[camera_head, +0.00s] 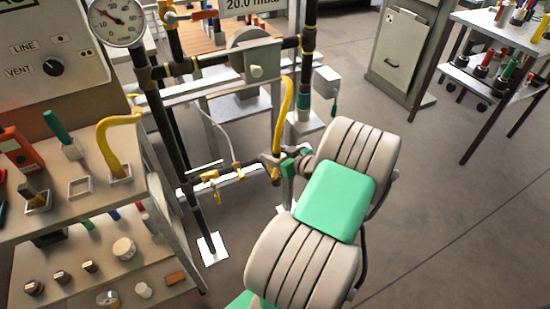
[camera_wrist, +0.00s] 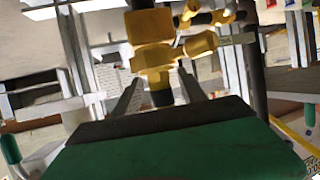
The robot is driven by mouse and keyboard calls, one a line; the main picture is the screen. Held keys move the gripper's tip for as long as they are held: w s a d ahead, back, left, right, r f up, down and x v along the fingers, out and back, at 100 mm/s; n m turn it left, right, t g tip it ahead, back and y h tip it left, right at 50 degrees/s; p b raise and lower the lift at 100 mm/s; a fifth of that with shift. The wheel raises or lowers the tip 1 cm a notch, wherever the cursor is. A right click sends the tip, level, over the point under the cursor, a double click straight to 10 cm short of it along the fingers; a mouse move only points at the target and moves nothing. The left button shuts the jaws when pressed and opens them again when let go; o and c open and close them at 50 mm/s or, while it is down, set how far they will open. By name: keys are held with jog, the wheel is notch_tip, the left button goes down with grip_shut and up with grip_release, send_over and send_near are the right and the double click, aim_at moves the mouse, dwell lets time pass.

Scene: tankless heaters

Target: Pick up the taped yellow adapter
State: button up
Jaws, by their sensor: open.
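In the wrist view my gripper (camera_wrist: 160,84) is open, with one grey finger on each side. A yellow fitting (camera_wrist: 152,58) with a dark lower end lies ahead, between the fingers in the picture. I cannot tell whether it is between them in depth or touches them. I cannot tell surely that it is the taped adapter, since no tape is clear. In the head view my gripper (camera_head: 275,164) is at the lower pipework, beside yellow fittings (camera_head: 209,176). My wrist partly hides that spot.
A black pipe frame with a gauge (camera_head: 117,20) and yellow hose (camera_head: 284,112) stands around my gripper. A shelf (camera_head: 85,215) with tools and fittings is at left. A grey cabinet (camera_head: 400,55) and a rack (camera_head: 505,45) are at right. The floor at lower right is clear.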

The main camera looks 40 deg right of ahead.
jog(key=shift+x, duration=1)
grip_shut()
